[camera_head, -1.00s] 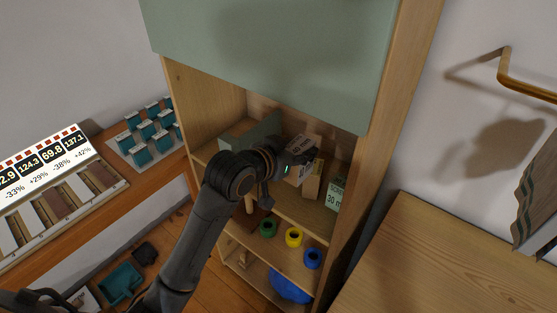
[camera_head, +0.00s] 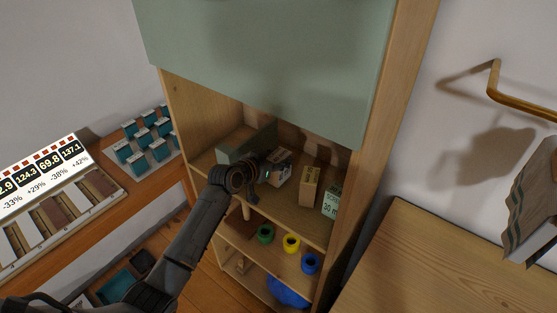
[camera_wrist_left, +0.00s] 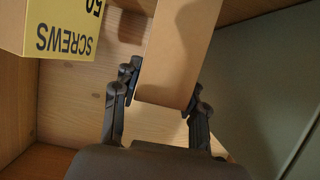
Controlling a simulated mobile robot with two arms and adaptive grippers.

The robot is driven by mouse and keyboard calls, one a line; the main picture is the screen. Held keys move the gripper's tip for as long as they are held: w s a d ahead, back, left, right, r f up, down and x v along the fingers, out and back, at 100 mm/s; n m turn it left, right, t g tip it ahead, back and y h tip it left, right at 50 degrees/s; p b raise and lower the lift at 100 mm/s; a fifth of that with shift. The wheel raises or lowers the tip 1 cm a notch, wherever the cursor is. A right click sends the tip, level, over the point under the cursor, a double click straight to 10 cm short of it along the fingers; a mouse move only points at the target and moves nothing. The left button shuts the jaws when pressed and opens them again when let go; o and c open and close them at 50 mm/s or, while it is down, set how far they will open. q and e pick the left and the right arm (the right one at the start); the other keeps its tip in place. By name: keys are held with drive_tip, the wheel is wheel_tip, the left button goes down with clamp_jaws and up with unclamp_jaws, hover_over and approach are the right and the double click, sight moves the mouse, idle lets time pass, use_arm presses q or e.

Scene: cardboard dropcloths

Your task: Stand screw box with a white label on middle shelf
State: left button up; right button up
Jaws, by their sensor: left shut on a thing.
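My left gripper (camera_head: 270,174) reaches into the open shelf unit and is shut on a small cardboard box (camera_head: 281,164) with a pale label. In the left wrist view the gripper (camera_wrist_left: 165,95) has its fingers on either side of this plain brown box (camera_wrist_left: 178,50); its label does not show there. The box is at the middle shelf (camera_head: 285,212); I cannot tell whether it touches the board. A yellow-labelled screw box (camera_head: 309,187) stands to its right and also shows in the left wrist view (camera_wrist_left: 55,30). My right gripper is not in view.
A green-labelled box (camera_head: 331,201) stands further right. A grey-green panel (camera_head: 245,146) is left of the held box. Green (camera_head: 265,234), yellow (camera_head: 291,243) and blue (camera_head: 310,263) rolls sit on the shelf below. A green door (camera_head: 265,65) hangs above the opening.

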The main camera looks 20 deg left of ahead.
use_arm(q)
drive_tip(key=shift+f, duration=0.55)
drive_tip(key=o, duration=1.3)
drive_tip(key=shift+f, duration=0.2)
drive_tip(key=shift+r, duration=0.3)
drive_tip(key=shift+s+a, duration=0.1)
drive_tip(key=shift+s, duration=0.15)
drive_tip(key=b+v, duration=0.1)
drive_tip(key=v, duration=1)
drive_tip(key=shift+s, duration=0.25)
